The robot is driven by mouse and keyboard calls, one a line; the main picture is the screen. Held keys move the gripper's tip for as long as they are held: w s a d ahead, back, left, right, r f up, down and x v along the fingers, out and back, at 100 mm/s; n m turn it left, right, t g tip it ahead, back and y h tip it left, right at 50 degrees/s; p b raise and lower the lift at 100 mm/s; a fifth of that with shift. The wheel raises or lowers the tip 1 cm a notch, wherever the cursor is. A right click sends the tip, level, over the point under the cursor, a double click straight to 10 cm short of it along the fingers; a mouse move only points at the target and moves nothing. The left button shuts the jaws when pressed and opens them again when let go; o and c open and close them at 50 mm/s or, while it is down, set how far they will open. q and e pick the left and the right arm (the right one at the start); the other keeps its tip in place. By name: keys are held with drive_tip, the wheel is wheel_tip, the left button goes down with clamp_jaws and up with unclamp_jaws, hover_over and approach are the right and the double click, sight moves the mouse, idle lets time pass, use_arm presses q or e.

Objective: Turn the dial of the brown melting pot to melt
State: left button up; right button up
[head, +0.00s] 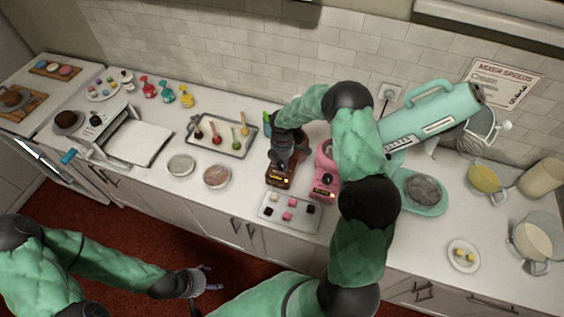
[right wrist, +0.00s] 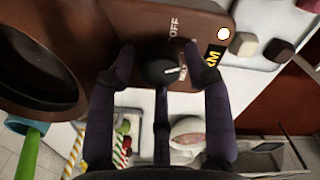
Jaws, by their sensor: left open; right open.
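The brown melting pot (head: 279,181) stands on the counter, mostly under my right gripper. In the right wrist view its brown front (right wrist: 205,12) carries a black dial (right wrist: 160,72) with a white pointer line directed to the right. The labels OFF and a yellow WARM show; another label beside the dial is partly hidden by a finger. My right gripper (right wrist: 163,64) is open, its fingers on both sides of the dial; I cannot tell whether they touch it. My left gripper (head: 205,282) is open and empty, low in front of the counter.
A pink melting pot (head: 325,187) stands close to the right of the brown one. A tray of small cubes (head: 268,213) lies in front. A tray with spoons (head: 240,150) is to the left. A mint stand mixer (head: 430,120) is at the right.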

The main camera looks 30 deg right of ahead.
drive_tip(key=shift+f, duration=0.3)
drive_tip(key=c, duration=0.9)
